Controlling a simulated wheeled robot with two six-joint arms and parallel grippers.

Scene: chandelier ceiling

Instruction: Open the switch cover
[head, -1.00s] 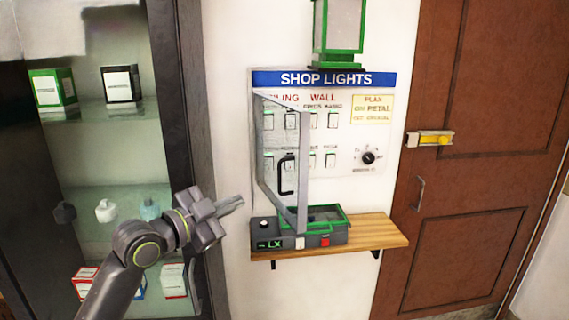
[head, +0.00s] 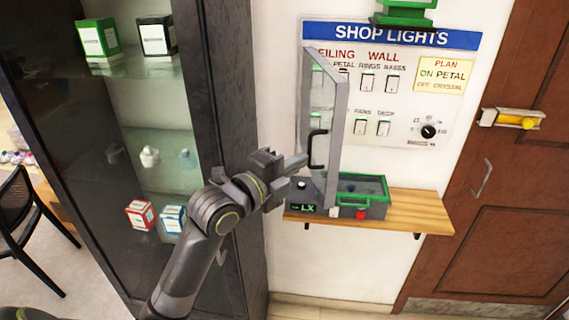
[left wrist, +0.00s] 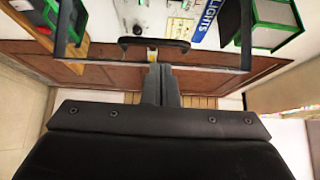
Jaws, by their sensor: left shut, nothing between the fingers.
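The switch cover (head: 338,130) is a clear panel in a grey frame with a black handle (head: 318,148). It stands partly open, swung out from the switch panel (head: 400,118). My left gripper (head: 299,163) is shut and empty, with its fingertips close to the left of the cover's handle. In the left wrist view the fingertips (left wrist: 161,78) point at the cover's grey frame bar (left wrist: 110,62), with the handle (left wrist: 155,41) just beyond. I cannot tell whether they touch. My right gripper is not in view.
A wooden shelf (head: 405,212) under the panel holds a grey-green box (head: 363,190) with a red button. A dark cabinet (head: 220,100) with boxes stands left. A brown door (head: 500,200) is right. A green lantern (head: 405,14) hangs above.

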